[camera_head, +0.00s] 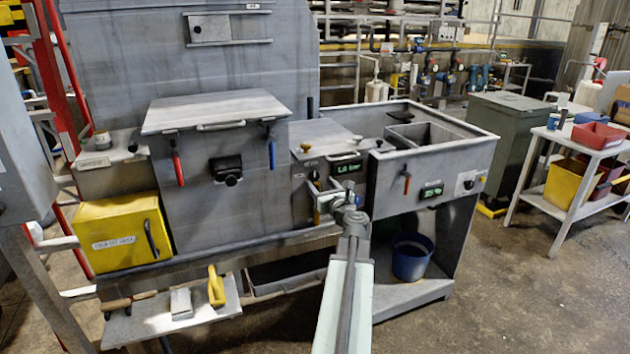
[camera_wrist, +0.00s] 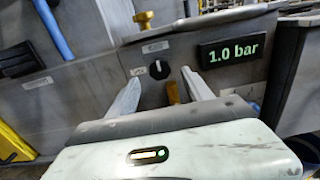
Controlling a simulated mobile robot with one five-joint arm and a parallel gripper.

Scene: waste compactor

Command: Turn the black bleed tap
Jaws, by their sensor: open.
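A round black knob (camera_wrist: 157,70) with a white, roughly upright pointer mark sits on the grey panel in the wrist view. It is likely the bleed tap, but its label is too small to read. It also shows in the head view (camera_head: 314,175), left of the green display. My gripper (camera_wrist: 161,78) is open, with its two pale fingers pointing at the panel, one on each side of the knob in the picture. I see no contact, and the gap to the knob is hard to judge. In the head view my gripper (camera_head: 333,194) is in front of this panel.
The pressure display (camera_wrist: 233,52) reads 1.0 bar, right of the knob. A yellow handle (camera_wrist: 173,93) shows below the knob between my fingers. A brass knob (camera_wrist: 143,19) stands above. Red (camera_head: 178,167) and blue (camera_head: 271,152) levers hang to the left; a tank (camera_head: 440,158) is at right.

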